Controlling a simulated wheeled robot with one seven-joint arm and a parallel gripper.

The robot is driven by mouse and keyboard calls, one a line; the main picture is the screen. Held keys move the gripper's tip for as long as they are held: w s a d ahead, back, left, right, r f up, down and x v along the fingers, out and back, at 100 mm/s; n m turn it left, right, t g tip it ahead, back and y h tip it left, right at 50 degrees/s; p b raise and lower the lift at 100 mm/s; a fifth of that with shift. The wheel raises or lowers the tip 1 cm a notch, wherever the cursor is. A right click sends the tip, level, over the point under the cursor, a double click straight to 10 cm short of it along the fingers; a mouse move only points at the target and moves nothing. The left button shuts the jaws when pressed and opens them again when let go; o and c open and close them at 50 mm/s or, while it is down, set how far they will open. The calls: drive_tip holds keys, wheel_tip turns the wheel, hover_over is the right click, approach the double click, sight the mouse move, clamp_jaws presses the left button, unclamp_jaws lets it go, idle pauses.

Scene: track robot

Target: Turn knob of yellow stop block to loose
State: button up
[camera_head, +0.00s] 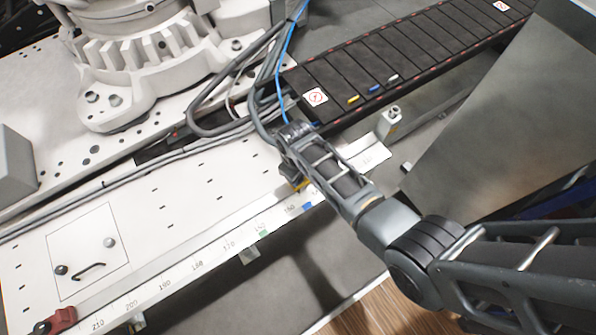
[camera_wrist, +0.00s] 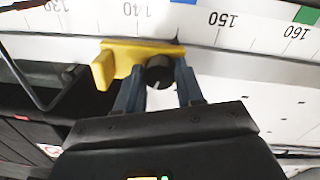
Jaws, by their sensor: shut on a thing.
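The yellow stop block (camera_wrist: 128,55) sits at the numbered edge rail in the wrist view, between the 130 and 150 marks. Its black round knob (camera_wrist: 159,74) faces my gripper. My gripper (camera_wrist: 160,80) has its two blue-grey fingers on either side of the knob and is shut on it. A pale mark shows on the knob; its setting is too small to read. In the head view my arm hides most of the block, and only a small yellow part (camera_head: 301,184) shows beside my gripper (camera_head: 292,178).
The numbered rail (camera_head: 228,246) runs along the white plate's edge, with blue and green marks. A red stop block (camera_head: 58,320) is at the lower left. Grey hoses (camera_head: 225,95) and a blue cable lie behind my gripper. A black cable track (camera_head: 420,45) extends to the upper right.

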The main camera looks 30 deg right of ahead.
drive_tip(key=n+p, duration=0.1)
drive_tip(key=n, duration=0.3)
drive_tip(key=shift+r, duration=0.1)
drive_tip(key=n+p, duration=0.1)
drive_tip(key=n, duration=0.4)
drive_tip(key=shift+d, duration=0.1)
drive_tip(key=shift+n, duration=0.3)
drive_tip(key=o, duration=1)
drive_tip(key=shift+o, duration=0.2)
wheel_tip(320, 180, up, 8)
drive_tip(key=p, duration=0.2)
drive_tip(key=shift+s+p, duration=0.15)
drive_tip(key=shift+p, duration=0.15)
